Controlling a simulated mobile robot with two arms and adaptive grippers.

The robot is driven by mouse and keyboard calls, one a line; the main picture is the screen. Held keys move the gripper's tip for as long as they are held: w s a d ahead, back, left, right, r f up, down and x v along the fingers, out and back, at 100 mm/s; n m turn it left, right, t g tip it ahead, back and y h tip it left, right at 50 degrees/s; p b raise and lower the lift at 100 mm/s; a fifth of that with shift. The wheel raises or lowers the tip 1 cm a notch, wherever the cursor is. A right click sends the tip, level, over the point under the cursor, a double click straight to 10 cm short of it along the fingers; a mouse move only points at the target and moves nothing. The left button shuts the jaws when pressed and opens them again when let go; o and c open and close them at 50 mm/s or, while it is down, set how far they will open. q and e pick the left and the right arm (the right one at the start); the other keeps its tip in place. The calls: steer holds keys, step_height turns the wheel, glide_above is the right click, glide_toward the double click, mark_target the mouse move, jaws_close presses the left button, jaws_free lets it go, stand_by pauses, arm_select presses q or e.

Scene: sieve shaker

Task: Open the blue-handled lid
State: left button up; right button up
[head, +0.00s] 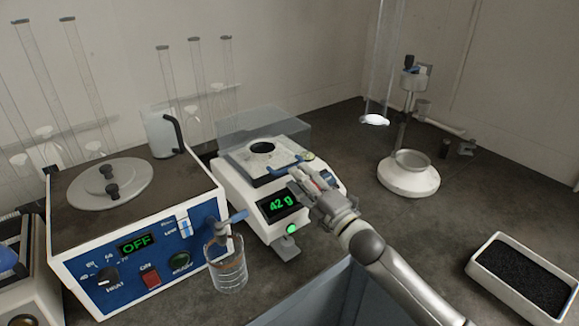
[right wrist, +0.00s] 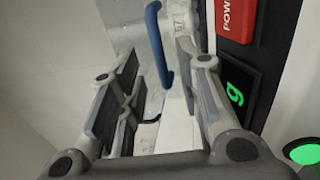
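The balance (head: 235,195) stands near the middle of the bench and its display reads 42 g. A see-through grey lid (head: 290,124) shows over its rear part; how far it is open is hard to tell. The blue handle (head: 284,167) lies at the front, over the balance top, and it also shows in the right wrist view (right wrist: 158,45). My right gripper (head: 303,177) is at the handle's right end. In the wrist view its fingers (right wrist: 158,60) are spread, with the handle between them and no visible grip on it. My left gripper is not in view.
A blue-fronted heater bath (head: 135,245) reading OFF stands left, with a glass beaker (head: 229,268) at its tap. A white jug (head: 160,135) is behind. A white round-based stand (head: 408,180) and a tray of black grains (head: 520,280) are right. Bench between them is clear.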

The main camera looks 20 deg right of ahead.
steer(key=x, duration=0.3)
steer(key=shift+w+a+r, duration=0.1)
steer(key=shift+w, duration=0.2)
steer(key=shift+w+a, duration=0.15)
steer(key=shift+w, duration=0.3)
steer(key=shift+w+r, duration=0.1)
steer(key=shift+c, duration=0.5)
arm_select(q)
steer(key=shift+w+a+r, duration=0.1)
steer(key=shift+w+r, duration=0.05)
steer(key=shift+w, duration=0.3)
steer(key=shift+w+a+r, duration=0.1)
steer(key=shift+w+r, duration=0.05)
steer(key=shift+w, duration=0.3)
arm_select(e)
jaws_close()
